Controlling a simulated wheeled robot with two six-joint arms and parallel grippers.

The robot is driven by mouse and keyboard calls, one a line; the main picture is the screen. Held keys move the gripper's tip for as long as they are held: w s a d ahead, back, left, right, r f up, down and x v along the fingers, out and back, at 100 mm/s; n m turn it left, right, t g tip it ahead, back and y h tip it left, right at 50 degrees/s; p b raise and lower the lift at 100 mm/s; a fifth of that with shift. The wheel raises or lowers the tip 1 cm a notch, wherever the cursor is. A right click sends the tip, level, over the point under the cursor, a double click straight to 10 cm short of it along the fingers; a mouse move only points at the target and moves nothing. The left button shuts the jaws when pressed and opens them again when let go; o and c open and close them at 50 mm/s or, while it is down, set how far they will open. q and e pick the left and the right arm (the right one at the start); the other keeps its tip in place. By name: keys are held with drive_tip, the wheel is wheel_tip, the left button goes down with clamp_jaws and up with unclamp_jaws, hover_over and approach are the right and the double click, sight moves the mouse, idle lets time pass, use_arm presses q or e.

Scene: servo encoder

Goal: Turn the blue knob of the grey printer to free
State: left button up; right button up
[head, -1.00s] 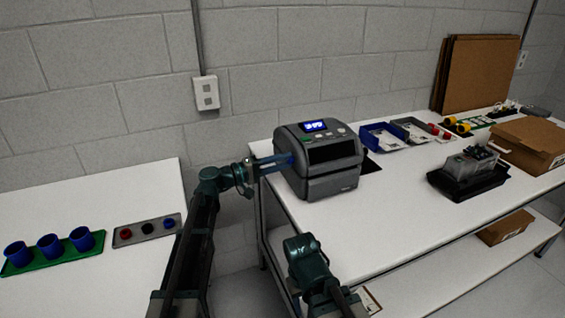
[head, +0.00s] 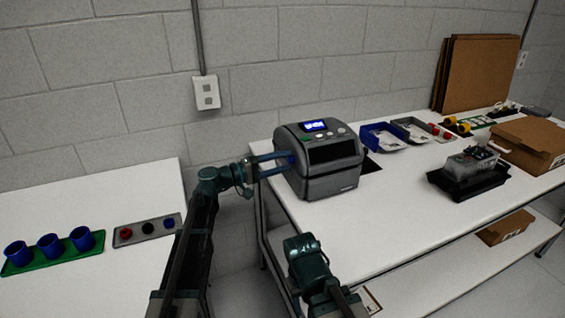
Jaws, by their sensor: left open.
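The grey printer (head: 332,170) stands on the right-hand white table, with a lit blue display on its top. A small bit of the blue knob (head: 291,159) shows on the printer's left side, between the fingertips of my left gripper (head: 286,163). My left gripper is open, its two fingers reaching right to the printer's side, one above and one below the knob. Whether the fingers touch the knob I cannot tell. The knob's setting is too small to read. My right arm shows at the bottom centre, below the table edge; its gripper's fingers are not visible.
On the left table (head: 60,290) are a green tray (head: 35,264) with blue cups and a grey panel (head: 128,234) with three knobs. Right of the printer are a blue bin (head: 383,140), a black tray (head: 470,187) and a cardboard box (head: 535,143). A gap separates the tables.

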use_arm(q)
drive_tip(key=v, duration=1.3)
drive_tip(key=shift+s+a+b, duration=0.2)
drive_tip(key=shift+b, duration=0.1)
